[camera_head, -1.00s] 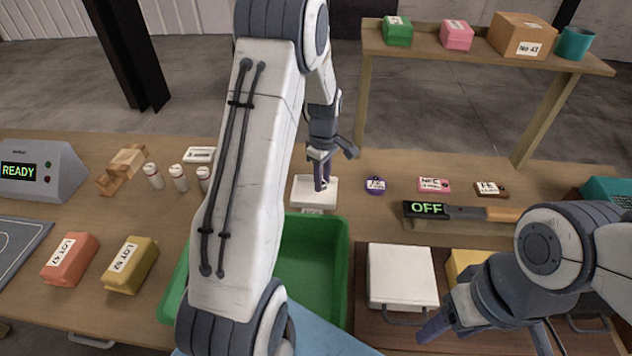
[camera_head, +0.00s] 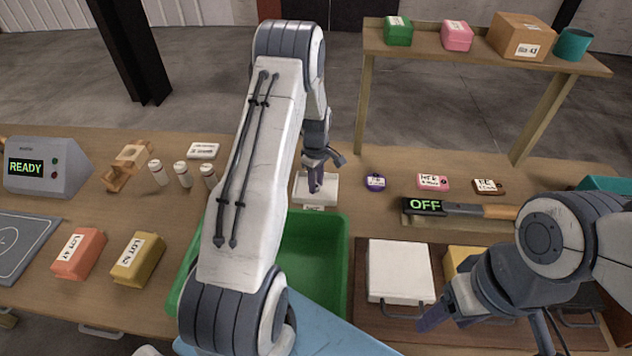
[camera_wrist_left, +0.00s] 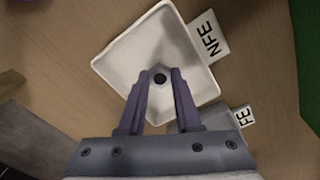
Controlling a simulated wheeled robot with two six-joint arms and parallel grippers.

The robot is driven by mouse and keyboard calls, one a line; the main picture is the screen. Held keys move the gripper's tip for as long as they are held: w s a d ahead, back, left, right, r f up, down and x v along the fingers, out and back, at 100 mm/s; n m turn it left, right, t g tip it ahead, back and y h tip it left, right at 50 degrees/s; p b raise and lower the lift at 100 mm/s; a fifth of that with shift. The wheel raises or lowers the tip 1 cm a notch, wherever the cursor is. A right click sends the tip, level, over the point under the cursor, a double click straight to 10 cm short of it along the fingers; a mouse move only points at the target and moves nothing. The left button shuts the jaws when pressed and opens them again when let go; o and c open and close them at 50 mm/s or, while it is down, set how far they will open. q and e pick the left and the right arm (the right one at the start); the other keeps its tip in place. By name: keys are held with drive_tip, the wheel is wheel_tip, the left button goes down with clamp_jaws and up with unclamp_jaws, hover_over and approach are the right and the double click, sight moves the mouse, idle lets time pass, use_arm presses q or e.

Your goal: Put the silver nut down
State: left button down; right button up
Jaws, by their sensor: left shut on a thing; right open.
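My left gripper (camera_head: 315,190) points down over a white tray (camera_head: 329,184) near the back of the table. In the left wrist view this tray (camera_wrist_left: 118,62) has a label reading NFE. The left fingers (camera_wrist_left: 160,88) are close together, shut on a small dark-looking round thing, the nut (camera_wrist_left: 160,78), over the inside of the tray. I cannot tell whether the nut touches the tray floor. My right gripper (camera_head: 432,312) is open and empty at the right front, near the white case.
A green bin (camera_head: 335,262) lies in front, partly behind my left arm. White bottles (camera_head: 182,174) stand to the left.

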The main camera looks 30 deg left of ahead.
use_arm(q)
drive_tip(key=c, duration=0.6)
unclamp_jaws()
drive_tip(key=shift+f, duration=0.1)
